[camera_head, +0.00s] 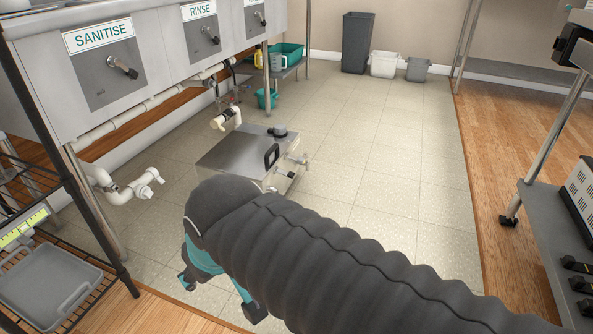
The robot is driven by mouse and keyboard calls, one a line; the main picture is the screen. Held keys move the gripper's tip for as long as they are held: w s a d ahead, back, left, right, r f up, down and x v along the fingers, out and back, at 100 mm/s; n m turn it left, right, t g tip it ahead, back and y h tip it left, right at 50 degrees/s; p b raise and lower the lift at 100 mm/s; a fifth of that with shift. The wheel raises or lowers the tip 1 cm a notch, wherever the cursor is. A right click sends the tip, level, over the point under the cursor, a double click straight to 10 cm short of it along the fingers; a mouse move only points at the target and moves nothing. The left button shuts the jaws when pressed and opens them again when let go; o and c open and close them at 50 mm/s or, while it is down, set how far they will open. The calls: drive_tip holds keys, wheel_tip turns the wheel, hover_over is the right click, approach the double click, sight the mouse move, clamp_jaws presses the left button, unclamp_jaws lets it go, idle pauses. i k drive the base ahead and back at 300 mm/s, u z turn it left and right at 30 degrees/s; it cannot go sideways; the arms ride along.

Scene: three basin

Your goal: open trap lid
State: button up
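The trap (262,180) is a low steel box on the tiled floor, beyond my arm. Its flat grey lid (235,153) lies closed on top. A dark handle (271,156) stands near the lid's right side, and a dark round cap (278,131) is at the back. My arm, in a dark ribbed sleeve, covers the near part of the trap. My gripper (219,292) is teal with dark fingertips and points down, nearer than the trap and apart from its handle. Its two fingertips are spread, with only floor seen between them. The arm hides its upper part.
Sink basins (110,75) on steel legs with white drain pipes (128,188) line the left. A wire rack (60,262) with a grey tray stands at near left, and a steel table (548,225) at right. Bins (357,43) stand at the back. Tiled floor is clear right of the trap.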

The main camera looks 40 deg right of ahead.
sight(251, 156)
drive_tip(key=z, duration=0.6)
drive_tip(key=i, duration=1.15)
